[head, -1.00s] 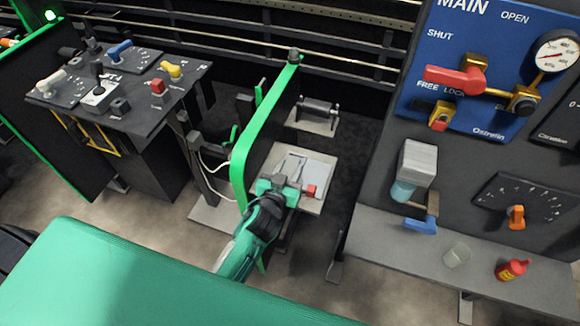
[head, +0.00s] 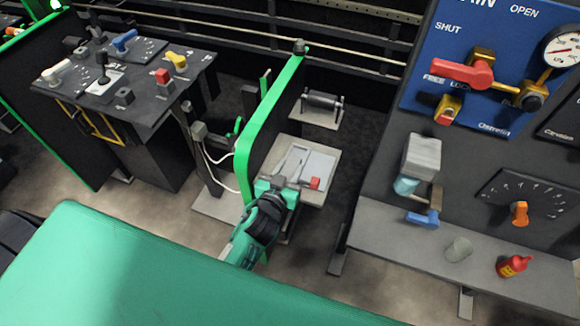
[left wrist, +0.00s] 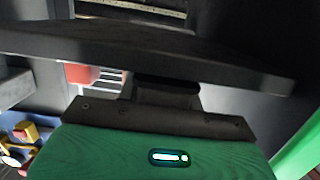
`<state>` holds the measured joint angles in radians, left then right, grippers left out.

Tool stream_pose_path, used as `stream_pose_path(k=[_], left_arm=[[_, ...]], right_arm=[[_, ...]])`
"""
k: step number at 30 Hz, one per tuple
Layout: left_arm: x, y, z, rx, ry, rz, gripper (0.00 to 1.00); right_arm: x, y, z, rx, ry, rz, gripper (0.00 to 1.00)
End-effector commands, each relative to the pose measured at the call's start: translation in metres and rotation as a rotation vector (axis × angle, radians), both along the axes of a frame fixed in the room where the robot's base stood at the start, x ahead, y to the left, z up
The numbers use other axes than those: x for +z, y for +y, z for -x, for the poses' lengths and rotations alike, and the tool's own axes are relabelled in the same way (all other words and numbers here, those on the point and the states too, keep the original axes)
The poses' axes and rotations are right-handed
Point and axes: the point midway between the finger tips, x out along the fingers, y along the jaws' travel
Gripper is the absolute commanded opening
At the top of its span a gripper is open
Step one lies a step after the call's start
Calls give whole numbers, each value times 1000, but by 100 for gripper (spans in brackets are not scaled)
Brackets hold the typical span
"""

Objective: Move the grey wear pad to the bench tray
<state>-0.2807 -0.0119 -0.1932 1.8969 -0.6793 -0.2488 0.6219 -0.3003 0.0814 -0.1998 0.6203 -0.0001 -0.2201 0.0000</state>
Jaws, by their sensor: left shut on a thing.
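My left gripper (head: 297,157) reaches from the lower left past a green-edged panel. Its fingers point away over the pale grey bench tray (head: 325,160) on a small low bench. They are a little apart, holding a thing that I take for the grey wear pad; its outline is lost against the grey tray and fingers. I cannot tell whether it touches the tray. In the left wrist view my gripper's dark body crosses the picture and hides the held thing. My right gripper is not in view.
The green-edged panel (head: 243,165) stands close on the left. A roller stand (head: 322,103) is behind. A grey console shelf (head: 385,232) is right.

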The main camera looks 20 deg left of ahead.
Motion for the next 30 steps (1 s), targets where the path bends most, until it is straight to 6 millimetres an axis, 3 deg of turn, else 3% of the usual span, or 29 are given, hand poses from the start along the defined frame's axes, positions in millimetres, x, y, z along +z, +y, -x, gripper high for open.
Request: stream_pose_path(k=[30], left_arm=[[0,1,31,0,-1,0,9]], right_arm=[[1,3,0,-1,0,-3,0]])
